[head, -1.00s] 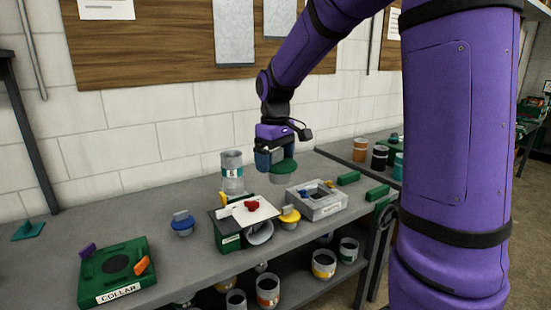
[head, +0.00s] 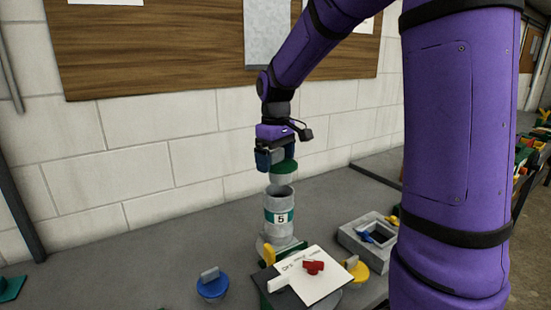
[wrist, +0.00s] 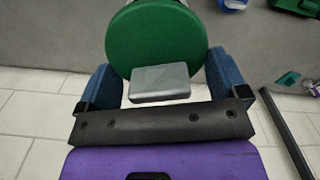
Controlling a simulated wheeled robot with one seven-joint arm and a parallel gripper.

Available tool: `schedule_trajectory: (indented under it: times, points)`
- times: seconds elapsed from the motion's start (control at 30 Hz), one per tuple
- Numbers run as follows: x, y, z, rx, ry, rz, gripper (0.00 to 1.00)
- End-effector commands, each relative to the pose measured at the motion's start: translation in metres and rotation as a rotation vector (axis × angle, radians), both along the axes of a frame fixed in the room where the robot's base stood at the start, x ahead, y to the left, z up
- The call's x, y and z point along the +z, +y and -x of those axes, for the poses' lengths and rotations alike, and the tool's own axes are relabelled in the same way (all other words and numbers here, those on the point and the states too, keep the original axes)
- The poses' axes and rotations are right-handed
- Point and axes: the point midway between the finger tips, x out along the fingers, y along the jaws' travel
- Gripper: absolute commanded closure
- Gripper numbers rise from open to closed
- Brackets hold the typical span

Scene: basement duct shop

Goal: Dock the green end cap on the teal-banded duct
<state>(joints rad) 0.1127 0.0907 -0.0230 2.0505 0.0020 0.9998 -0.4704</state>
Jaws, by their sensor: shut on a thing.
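My gripper (head: 276,158) is shut on the green end cap (head: 284,168) and holds it above the teal-banded duct (head: 279,202). The duct is a grey cylinder with an open top and a "5" label, standing upright on the bench. A grey part shows under the cap's green disc, close over the duct's rim; I cannot tell whether they touch. In the wrist view the cap's green disc (wrist: 155,38) lies beyond its grey grip block, which sits between the blue fingers of my gripper (wrist: 160,84). The duct is hidden there.
A board with a white sheet and red piece (head: 325,280) stands before the duct, with yellow pieces beside it. A blue cap (head: 212,285) lies to the left. A grey box (head: 350,238) with a square opening is to the right. Bench left of the duct is clear.

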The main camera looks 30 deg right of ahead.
Motion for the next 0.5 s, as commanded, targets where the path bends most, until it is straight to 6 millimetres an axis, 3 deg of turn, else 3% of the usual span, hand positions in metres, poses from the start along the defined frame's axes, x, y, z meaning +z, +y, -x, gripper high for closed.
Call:
schedule_trajectory:
  times: [0.23, 0.5]
  points:
    - [-0.008, 0.0, 0.0, 0.0, 0.002, 0.0, 0.33]
    - [-0.033, 0.0, 0.001, 0.0, 0.003, -0.001, 0.33]
